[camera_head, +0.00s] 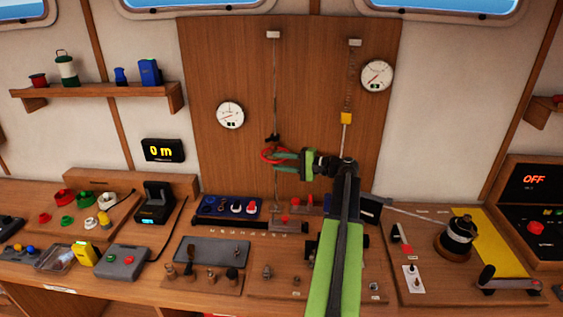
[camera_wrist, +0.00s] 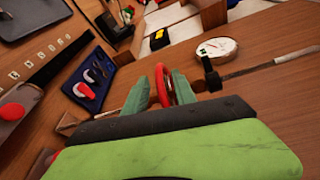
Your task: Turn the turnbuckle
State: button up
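The turnbuckle has a red ring (camera_head: 268,155) on the left-hand vertical line, in front of the wooden wall panel. A small dark fitting (camera_head: 272,138) sits just above the ring. My gripper (camera_head: 280,160) reaches it from the right, its green fingers at the ring. In the wrist view the red ring (camera_wrist: 163,84) stands between the two spread fingers. It is close to the right finger, with a gap to the left one. The dark fitting (camera_wrist: 212,80) shows beyond it on the rod. Whether a finger touches the ring is unclear.
A round gauge (camera_head: 230,115) is left of the line, another (camera_head: 376,75) at upper right. Below, the bench holds a blue tray (camera_head: 228,207) and several tools.

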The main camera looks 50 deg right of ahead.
jog(key=shift+s+d, duration=0.2)
jog(key=shift+s, duration=0.05)
jog(key=p+v, duration=0.1)
jog(key=v, duration=1.5)
jog(key=shift+s+r+p, duration=0.15)
jog(key=shift+s+p, duration=0.15)
jog(key=shift+s, duration=0.1)
